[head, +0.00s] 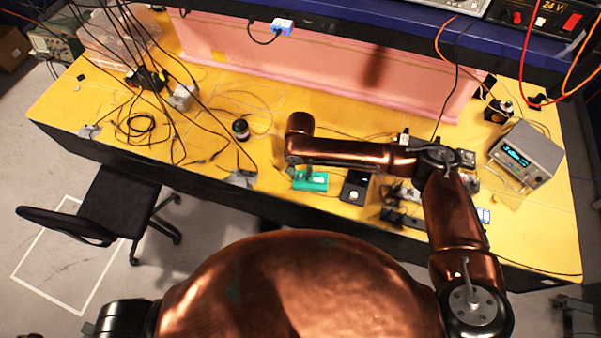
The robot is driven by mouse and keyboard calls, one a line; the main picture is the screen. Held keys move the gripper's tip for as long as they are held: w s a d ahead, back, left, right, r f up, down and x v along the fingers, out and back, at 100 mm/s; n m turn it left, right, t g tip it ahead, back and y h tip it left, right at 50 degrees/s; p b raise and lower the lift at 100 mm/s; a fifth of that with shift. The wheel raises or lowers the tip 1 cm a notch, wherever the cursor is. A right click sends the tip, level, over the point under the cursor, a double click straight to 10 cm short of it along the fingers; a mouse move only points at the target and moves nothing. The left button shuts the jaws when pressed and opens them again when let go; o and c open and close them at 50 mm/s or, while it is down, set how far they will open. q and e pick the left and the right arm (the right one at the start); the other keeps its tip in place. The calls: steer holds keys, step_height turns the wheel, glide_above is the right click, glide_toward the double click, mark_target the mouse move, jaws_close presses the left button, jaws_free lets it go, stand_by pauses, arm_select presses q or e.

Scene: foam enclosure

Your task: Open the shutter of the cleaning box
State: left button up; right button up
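A small green box (311,183), which looks like the cleaning box, lies near the front edge of the yellow table (85,105). My copper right arm reaches in from the right, and its wrist is above and just behind the box. Only a small dark part of my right gripper (309,171) shows below the wrist, at the back of the green box. The wrist hides the rest, so I cannot tell whether the fingers touch the box or are open. The shutter's state is too small to make out. My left gripper is out of view.
A black box (355,188) stands just right of the green box. A dark round jar (240,129) stands to the left, with loose cables beyond. A grey instrument (527,152) is at the right. A pink foam panel (330,75) closes the back. A chair (118,200) stands in front.

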steer(key=shift+c, duration=0.7)
jaws_close()
